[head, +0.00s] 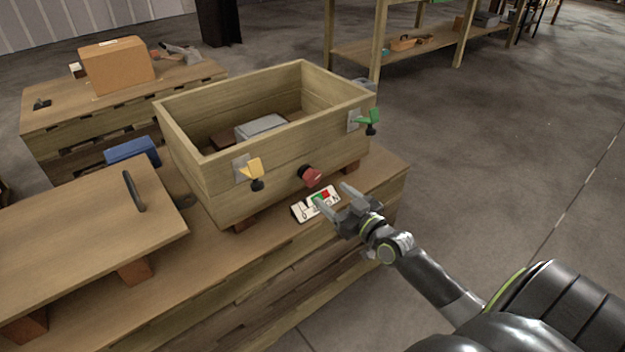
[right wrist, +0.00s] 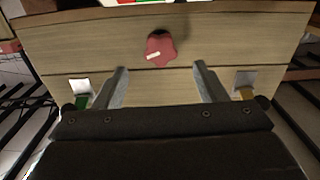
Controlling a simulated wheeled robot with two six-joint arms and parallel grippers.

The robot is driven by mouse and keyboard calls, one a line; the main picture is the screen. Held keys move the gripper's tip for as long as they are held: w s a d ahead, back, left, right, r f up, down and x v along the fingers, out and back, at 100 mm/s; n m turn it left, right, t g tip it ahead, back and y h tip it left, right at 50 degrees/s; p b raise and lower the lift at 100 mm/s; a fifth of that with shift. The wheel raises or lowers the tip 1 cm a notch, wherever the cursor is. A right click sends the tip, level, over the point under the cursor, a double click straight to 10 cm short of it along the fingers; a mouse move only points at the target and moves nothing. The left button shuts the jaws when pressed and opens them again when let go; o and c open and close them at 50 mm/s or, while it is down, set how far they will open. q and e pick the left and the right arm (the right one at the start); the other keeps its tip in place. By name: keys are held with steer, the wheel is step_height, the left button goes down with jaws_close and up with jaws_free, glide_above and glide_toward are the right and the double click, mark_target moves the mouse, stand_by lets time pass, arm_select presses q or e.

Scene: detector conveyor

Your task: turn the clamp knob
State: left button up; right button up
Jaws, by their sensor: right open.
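The clamp knob is a red lobed knob (head: 311,175) with a pale mark, on the front wall of the wooden box (head: 205,185). In the right wrist view the red knob (right wrist: 161,49) sits beyond the fingertips, roughly midway between them. My right gripper (head: 333,194) is open and empty, in front of the knob and apart from it. Its two fingers also show in the right wrist view (right wrist: 160,78). My left gripper is not in view.
A yellow clamp (head: 251,169) and a green clamp (head: 367,120) flank the knob on the box. A label plate (head: 316,204) with red and green fields lies below the knob. A wooden lid with a dark handle (head: 134,191) lies left. Grey floor is clear at right.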

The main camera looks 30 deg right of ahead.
mark_target(315, 180)
steer(key=w, duration=0.2)
steer(key=w+b, duration=0.1)
steer(key=w, duration=0.5)
steer(key=shift+w+a, duration=0.2)
steer(key=shift+a, duration=0.15)
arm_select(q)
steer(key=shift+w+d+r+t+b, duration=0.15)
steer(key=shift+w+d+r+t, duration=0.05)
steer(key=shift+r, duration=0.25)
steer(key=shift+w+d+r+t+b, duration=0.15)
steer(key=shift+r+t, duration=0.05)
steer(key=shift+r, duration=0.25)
arm_select(e)
steer(key=shift+w, duration=0.45)
steer(key=c, duration=1)
steer(key=shift+m, duration=0.3)
steer(key=m, duration=0.3)
steer(key=shift+m, duration=0.3)
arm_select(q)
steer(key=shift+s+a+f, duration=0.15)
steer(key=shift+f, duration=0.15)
arm_select(e)
steer(key=shift+m, duration=0.8)
